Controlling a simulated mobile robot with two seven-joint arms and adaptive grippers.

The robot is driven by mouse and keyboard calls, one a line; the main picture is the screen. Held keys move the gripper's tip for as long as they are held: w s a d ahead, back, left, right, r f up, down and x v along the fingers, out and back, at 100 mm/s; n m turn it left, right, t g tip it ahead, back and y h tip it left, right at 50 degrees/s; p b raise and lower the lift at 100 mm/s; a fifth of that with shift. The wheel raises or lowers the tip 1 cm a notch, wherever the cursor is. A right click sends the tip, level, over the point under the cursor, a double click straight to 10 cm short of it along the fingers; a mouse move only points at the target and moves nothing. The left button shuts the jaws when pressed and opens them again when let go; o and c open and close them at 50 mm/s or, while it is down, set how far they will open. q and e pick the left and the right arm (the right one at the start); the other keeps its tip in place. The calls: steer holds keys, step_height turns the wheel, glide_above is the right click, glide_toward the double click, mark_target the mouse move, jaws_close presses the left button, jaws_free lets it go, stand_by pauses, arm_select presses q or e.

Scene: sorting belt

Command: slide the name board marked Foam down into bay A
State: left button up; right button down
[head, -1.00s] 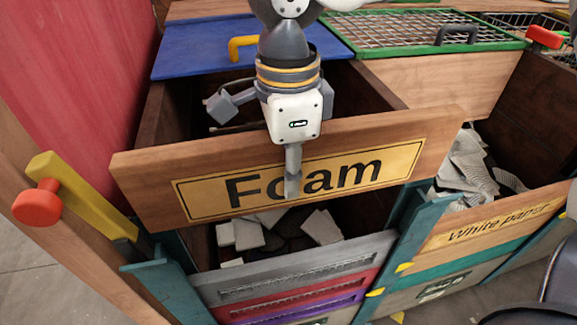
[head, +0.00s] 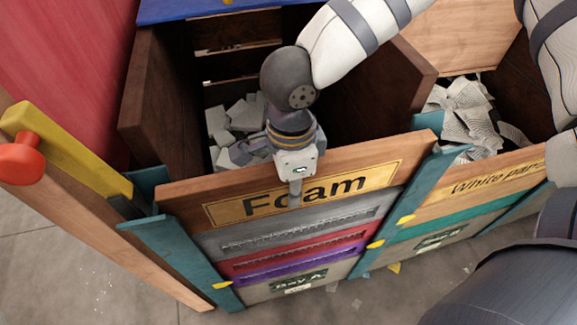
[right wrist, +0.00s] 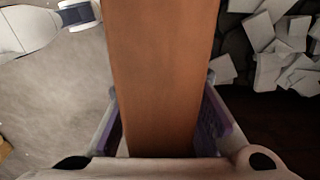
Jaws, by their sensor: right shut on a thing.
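The Foam name board (head: 385,152) is a wooden plank with a yellow label plate, seen in the head view at the front of bay A. My right gripper (head: 295,182) is shut on its top edge near the middle. In the right wrist view the board (right wrist: 160,75) stands between the two fingers (right wrist: 165,135). The board sits between the teal posts (head: 180,255) of bay A, just above the grey slat (head: 300,232); its left end looks slightly lower than its right. I cannot tell whether it touches the slat. My left gripper is not in view.
Red (head: 300,252) and purple (head: 290,268) slats and the Bay A panel (head: 300,284) lie below the grey one. White foam blocks (head: 240,118) lie inside the bay. The White paper bay (head: 475,185) is at right.

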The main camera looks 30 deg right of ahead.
steer(key=shift+f, duration=0.7)
steer(key=shift+f, duration=0.15)
steer(key=shift+f, duration=0.6)
steer(key=c, duration=1.3)
jaws_free()
step_height(320, 180, up, 12)
steer(key=shift+r, duration=0.1)
